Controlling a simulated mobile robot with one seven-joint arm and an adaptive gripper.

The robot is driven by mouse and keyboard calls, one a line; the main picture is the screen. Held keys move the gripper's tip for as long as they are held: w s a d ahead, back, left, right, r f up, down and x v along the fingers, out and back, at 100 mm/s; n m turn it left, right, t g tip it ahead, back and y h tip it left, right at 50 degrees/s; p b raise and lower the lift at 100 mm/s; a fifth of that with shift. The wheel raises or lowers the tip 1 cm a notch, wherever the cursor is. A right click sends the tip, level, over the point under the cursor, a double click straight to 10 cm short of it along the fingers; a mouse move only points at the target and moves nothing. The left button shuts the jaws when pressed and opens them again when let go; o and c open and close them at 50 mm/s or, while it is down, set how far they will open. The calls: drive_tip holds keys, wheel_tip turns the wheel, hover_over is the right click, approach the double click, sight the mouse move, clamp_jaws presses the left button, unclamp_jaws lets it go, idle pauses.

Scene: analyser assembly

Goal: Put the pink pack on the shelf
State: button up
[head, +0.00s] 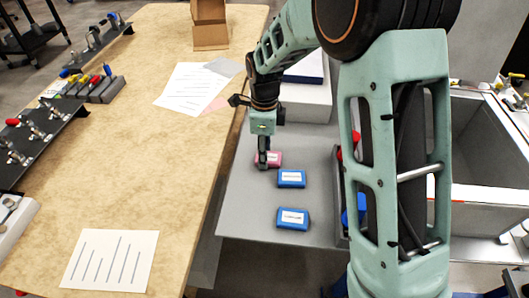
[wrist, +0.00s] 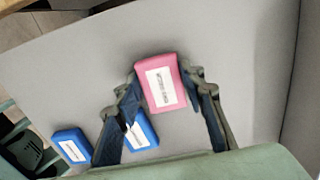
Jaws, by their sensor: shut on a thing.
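The pink pack (head: 273,159) is on the grey surface (head: 250,205), at the far end of a row with two blue packs. It has a white label, and it also shows in the wrist view (wrist: 158,82). My gripper (head: 263,162) reaches down over the pack. In the wrist view its two fingers (wrist: 165,100) are on either side of the pink pack, shut on it. I cannot tell whether the pack is lifted off the surface. Which surface the task means by the shelf is not clear from these views.
Two blue packs stand close by, a nearer one (head: 293,218) and a middle one (head: 291,179). A wooden table (head: 170,130) with paper sheets lies to the left. A white box (head: 305,100) is behind the gripper. A grey bin (head: 485,208) stands at the right.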

drive_tip(key=shift+f, duration=0.2)
drive_tip(key=o, duration=1.1)
drive_tip(key=shift+o, duration=0.2)
drive_tip(key=shift+r, duration=0.1)
wheel_tip(320, 180, up, 12)
drive_tip(key=p, duration=0.1)
drive_tip(key=shift+r, duration=0.15)
